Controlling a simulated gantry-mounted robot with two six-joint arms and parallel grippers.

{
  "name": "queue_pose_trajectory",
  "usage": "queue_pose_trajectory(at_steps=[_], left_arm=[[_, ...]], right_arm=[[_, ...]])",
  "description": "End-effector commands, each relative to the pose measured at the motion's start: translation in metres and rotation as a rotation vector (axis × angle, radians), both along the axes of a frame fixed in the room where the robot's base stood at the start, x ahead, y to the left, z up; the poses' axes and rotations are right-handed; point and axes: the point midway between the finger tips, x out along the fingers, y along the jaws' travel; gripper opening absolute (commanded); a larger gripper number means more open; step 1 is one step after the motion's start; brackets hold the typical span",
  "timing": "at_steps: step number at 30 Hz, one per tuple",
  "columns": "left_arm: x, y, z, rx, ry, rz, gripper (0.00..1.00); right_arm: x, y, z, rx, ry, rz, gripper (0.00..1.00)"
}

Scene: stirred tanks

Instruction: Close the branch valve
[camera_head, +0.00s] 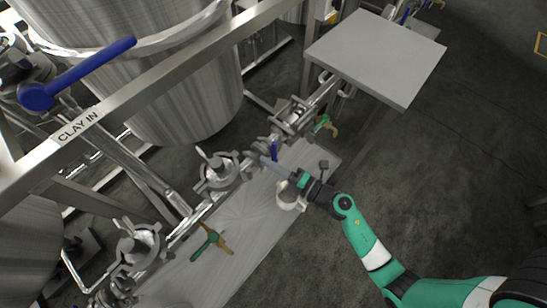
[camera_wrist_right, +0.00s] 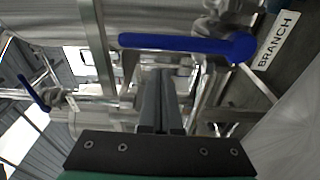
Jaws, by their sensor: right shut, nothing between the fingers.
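The branch valve's blue lever (camera_wrist_right: 180,43) lies level across the top of the right wrist view, its hub at the right beside the BRANCH label (camera_wrist_right: 276,40). A small blue lever (camera_head: 274,150) at the fingertips in the head view appears to be the same one, seen nearly end-on. My right gripper (camera_head: 265,160) reaches in from the lower right to the pipework. In the right wrist view its fingers (camera_wrist_right: 162,75) are together and empty, with the tips just below the lever in the picture. Whether they touch it is unclear. My left gripper is not in view.
A larger blue lever (camera_head: 78,73) is mounted by the CLAY IN label (camera_head: 77,127) on a steel beam. Steel tanks (camera_head: 180,90) stand behind. A grey platform (camera_head: 376,55) is at upper right, with open floor right.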

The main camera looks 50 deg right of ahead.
Motion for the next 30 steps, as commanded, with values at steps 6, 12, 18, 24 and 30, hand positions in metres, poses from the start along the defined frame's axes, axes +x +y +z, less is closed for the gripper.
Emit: queue_pose_trajectory(at_steps=[6, 12, 18, 24, 30], left_arm=[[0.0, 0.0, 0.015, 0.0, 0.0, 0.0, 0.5], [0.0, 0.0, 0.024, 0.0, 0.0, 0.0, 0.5], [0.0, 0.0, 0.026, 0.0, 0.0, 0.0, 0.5], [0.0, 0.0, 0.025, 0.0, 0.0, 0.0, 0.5], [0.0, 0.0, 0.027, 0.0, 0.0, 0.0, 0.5]], right_arm=[[-0.045, -0.006, 0.001, 0.002, 0.006, -0.006, 0.0], [-0.084, -0.013, 0.001, 0.003, 0.003, -0.006, 0.0], [-0.098, -0.014, 0.0, 0.001, 0.0, 0.001, 0.0], [-0.099, -0.014, 0.0, 0.0, 0.0, 0.002, 0.0], [-0.098, -0.012, 0.001, 0.0, 0.0, 0.009, 0.0]])
